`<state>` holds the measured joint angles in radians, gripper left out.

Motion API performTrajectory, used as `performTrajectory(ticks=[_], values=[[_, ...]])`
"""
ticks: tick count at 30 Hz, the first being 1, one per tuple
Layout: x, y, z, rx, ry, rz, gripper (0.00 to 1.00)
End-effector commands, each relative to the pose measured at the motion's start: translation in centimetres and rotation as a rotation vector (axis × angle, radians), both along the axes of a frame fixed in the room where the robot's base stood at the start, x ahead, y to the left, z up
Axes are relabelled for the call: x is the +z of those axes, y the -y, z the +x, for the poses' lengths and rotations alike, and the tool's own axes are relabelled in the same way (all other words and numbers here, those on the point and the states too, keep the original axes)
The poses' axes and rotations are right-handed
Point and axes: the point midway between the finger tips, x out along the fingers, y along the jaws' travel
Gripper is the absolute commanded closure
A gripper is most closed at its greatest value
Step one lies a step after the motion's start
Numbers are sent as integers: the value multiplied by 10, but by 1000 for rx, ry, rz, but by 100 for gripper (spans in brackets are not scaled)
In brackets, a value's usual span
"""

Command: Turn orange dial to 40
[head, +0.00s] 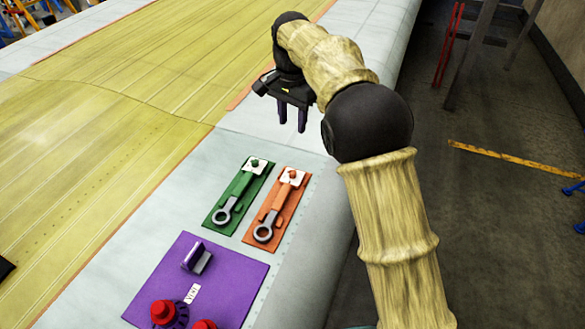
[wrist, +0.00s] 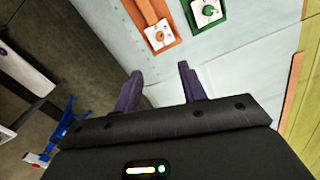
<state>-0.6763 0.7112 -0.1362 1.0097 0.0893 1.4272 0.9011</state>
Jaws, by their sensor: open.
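The orange dial (head: 291,176) is a small orange knob on a white square at the far end of an orange plate (head: 253,242). It also shows in the wrist view (wrist: 159,35), at the top centre; its scale marks are too small to read. In the wrist view the fingers (wrist: 160,72) are below the dial.
A purple panel (head: 230,277) with red knobs and an upright purple piece is nearer. The wing edge drops to the floor at right.

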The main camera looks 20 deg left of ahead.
Motion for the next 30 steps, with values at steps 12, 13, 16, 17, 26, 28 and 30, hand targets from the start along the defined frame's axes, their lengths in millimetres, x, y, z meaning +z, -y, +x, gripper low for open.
performTrajectory(ticks=[12, 13, 16, 17, 26, 28, 30], values=[[-23, 1, 0, 1, -3, -1, 59], [-27, 1, 0, 0, -3, -1, 59], [-44, 1, 0, 0, -4, -3, 59], [-49, 1, 0, 0, -3, -2, 59], [-102, 1, 0, 1, -4, -2, 59], [-114, 1, -1, 1, -4, -2, 59], [-126, 1, -1, 1, -3, -2, 59]])
